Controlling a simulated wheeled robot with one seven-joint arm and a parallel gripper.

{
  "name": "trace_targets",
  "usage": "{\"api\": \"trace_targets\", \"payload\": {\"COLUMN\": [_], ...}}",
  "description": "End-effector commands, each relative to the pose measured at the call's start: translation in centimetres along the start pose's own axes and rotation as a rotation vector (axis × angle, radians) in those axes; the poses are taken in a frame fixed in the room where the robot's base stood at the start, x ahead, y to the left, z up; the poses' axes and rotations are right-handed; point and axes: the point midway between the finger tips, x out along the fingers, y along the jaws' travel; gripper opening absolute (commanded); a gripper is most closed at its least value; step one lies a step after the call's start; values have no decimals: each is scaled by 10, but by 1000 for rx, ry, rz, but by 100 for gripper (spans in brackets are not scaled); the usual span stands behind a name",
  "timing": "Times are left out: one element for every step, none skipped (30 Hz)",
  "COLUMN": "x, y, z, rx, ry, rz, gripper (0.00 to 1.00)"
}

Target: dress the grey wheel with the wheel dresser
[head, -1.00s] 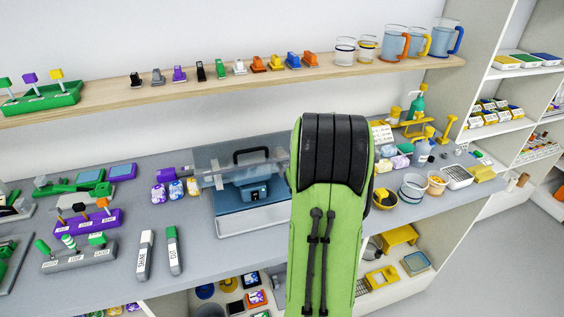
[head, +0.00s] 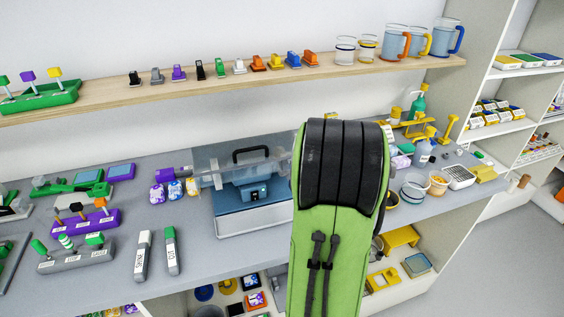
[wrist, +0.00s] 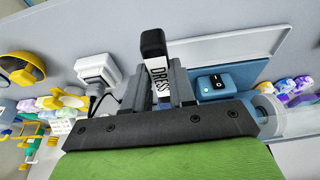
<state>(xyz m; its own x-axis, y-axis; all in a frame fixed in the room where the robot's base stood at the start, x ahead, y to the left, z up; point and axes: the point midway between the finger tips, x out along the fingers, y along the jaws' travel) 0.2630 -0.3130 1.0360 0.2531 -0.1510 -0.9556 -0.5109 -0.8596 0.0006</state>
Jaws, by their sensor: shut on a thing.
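My gripper (wrist: 162,90) is shut on the wheel dresser (wrist: 159,72), a white stick marked DRESS with a black end, in the wrist view. The dresser points away from the gripper, its black end free. In the head view my green and black arm hides the gripper and dresser. The blue grinding machine (head: 258,195) stands on the bench left of my arm, with a black handle and clear covers. Its switch box also shows in the wrist view (wrist: 213,84), right of the dresser. A grey disc (head: 217,180) shows at its left cover; I cannot tell whether it is the grey wheel.
Two labelled sticks (head: 142,256) (head: 171,250) lie on the bench at left, near a purple rack (head: 88,224) and a grey rack (head: 75,262). Cups and a keypad-like box (head: 459,177) crowd the right. A shelf (head: 215,77) with clips and mugs runs behind.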

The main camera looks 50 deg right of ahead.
Motion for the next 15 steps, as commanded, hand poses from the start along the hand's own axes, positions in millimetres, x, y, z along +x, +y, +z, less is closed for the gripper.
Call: {"api": "trace_targets", "payload": {"x": [-2, -4, -5, -7, -8, -10, -12, -13, -15, -17, -18, -20, -21, -23, -25], "y": [0, 0, 0, 0, 0, 0, 0, 0, 0, 0, 0, 0, 0, -1, 0], "z": [4, 6, 10, 12, 14, 18, 20, 22, 25, 28, 30, 33, 35, 38, 41], "rx": [1, 1, 1, 1, 1, 1, 1, 1, 1, 1, 1, 0, 0, 0, 0], "ry": [1, 2, 2, 1, 2, 2, 1, 1, 2, 2, 2, 2, 3, 3, 2], "rz": [1, 1, 0, 0, 0, 1, 0, 0, 1, 0, 0, 0, 0, -1, 0], "gripper": [0, 0, 0, 0, 0, 0, 0, 0, 0, 0, 0, 0, 0, 0, 0]}}
